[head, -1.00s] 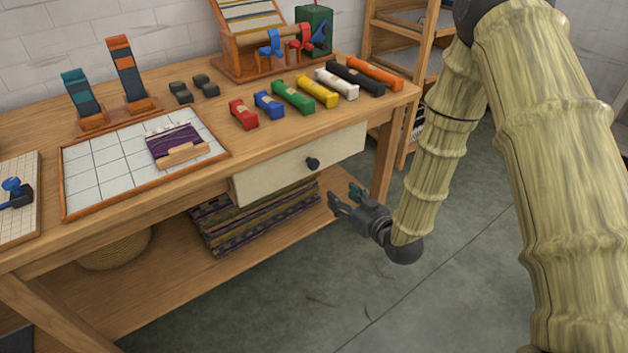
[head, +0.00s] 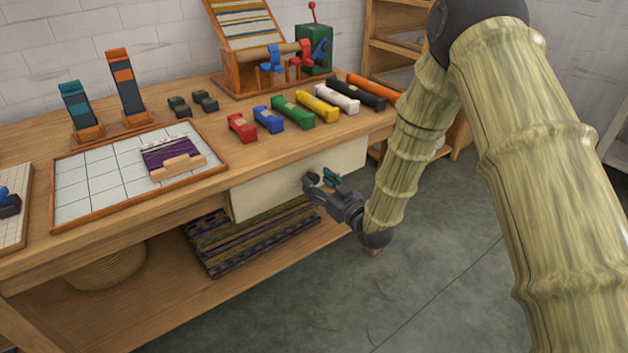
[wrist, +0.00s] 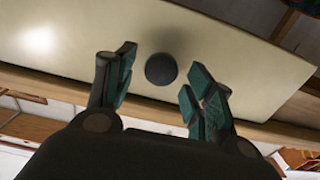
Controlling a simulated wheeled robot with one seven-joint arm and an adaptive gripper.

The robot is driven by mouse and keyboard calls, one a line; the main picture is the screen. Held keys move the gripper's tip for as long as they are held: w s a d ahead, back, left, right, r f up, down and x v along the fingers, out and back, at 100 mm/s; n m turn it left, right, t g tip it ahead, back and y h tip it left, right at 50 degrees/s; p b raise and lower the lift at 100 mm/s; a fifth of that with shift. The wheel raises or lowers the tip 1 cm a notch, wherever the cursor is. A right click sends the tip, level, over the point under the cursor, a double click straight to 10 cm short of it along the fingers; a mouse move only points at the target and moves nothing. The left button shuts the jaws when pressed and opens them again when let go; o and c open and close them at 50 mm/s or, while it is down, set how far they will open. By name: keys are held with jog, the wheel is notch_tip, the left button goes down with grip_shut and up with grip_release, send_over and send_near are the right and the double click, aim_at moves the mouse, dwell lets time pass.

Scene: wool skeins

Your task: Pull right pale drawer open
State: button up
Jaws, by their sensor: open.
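The pale drawer (head: 262,189) is set under the front edge of the wooden table. Its cream front also fills much of the wrist view (wrist: 235,55). Its round dark knob (wrist: 161,69) shows in the wrist view, just beyond and between my fingertips. My gripper (head: 322,180) is in front of the drawer front in the head view and hides the knob there. In the wrist view my gripper (wrist: 158,84) is open, with teal finger pads on either side of the knob's line. I cannot see the pads touching the knob.
Several coloured skeins (head: 292,112) lie on the tabletop above the drawer. A gridded board (head: 85,186) lies to the left. Folded striped textiles (head: 250,238) sit on the lower shelf below the drawer. The grey floor (head: 440,260) in front is clear.

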jog(key=shift+x, duration=1.25)
grip_shut()
